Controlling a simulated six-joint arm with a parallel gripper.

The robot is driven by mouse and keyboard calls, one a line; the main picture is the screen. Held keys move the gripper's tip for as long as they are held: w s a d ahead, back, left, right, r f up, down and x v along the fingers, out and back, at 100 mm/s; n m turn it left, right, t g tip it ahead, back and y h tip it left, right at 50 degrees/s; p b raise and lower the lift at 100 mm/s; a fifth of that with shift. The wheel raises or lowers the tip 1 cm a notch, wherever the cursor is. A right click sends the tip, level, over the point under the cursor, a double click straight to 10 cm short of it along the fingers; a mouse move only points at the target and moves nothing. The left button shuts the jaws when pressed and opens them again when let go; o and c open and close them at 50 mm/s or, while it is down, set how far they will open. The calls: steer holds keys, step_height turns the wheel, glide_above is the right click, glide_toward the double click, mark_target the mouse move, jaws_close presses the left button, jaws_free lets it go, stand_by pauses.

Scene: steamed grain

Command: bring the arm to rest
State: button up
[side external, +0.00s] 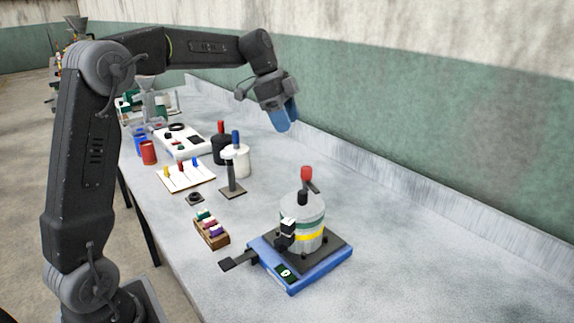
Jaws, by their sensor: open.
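My gripper (284,118) hangs in the air above the table (430,230), its blue fingertips pointing down toward the right. It is open, and nothing shows between its fingers. My arm reaches from the left across the table's back part. Below and to the right of the gripper, apart from it, a grey and white pot (303,215) with a yellow band and a red-topped handle stands on a blue scale-like base (312,274).
A dark jar (219,150), a white jar (242,161) and a small stand (232,182) sit below the gripper. A wooden rack (211,232), a white board (186,177) and a red can (149,152) lie left. The table's right side is clear up to the wall.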

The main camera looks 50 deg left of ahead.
steer(key=s+d+f+n+t+y, duration=0.1)
steer(key=s+d+f+n, duration=0.1)
steer(key=s, duration=0.7)
steer(key=s+d+f+n+t+y, duration=0.1)
steer(key=s+d+n, duration=0.4)
steer(key=s, duration=0.3)
steer(key=s+d+f+n+t+y, duration=0.1)
steer(key=s+d+n, duration=0.3)
steer(key=s, duration=0.5)
steer(key=shift+s+d+f+y, duration=0.3)
steer(key=shift+s+d+f, duration=0.05)
steer(key=shift+d+f, duration=0.45)
